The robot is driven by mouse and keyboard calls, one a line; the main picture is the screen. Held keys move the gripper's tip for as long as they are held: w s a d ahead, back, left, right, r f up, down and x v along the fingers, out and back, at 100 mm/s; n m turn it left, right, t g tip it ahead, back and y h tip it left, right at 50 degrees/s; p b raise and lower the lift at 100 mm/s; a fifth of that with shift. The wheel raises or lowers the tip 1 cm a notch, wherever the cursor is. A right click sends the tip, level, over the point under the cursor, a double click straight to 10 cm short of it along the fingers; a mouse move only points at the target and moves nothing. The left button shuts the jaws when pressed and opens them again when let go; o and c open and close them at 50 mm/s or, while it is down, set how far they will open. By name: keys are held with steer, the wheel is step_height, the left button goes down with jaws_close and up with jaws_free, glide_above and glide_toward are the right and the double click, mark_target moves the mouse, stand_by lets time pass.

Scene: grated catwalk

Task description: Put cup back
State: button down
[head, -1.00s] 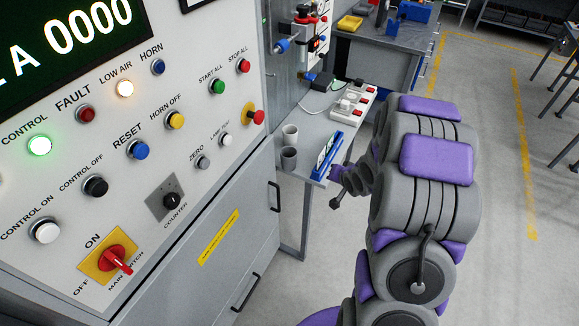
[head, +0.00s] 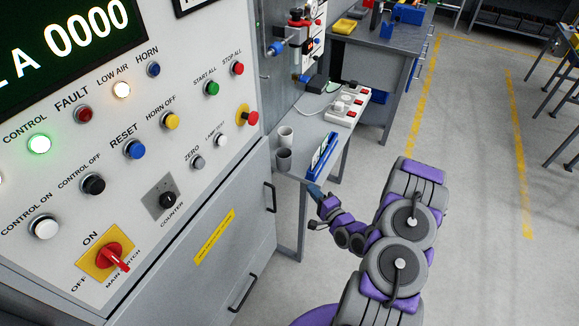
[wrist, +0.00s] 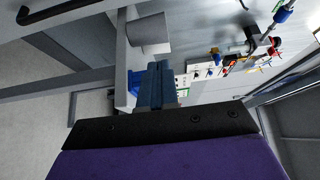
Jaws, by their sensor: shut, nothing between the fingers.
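I cannot tell which of the cups that is.
A blue rack (head: 322,155) stands on the table right of the cups. A white and red switch box (head: 347,105) lies farther back. The control cabinet (head: 200,120) with several buttons is close on the left. The floor (head: 470,200) on the right is open.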

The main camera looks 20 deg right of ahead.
steer(key=b, duration=0.3)
glide_toward(280, 151)
steer(key=shift+s+f, duration=0.1)
steer(key=shift+s, duration=0.15)
steer(key=shift+w, duration=0.7)
steer(key=w, duration=0.5)
steer(key=w+a, duration=0.1)
steer(key=w, duration=0.1)
steer(key=shift+w, duration=0.15)
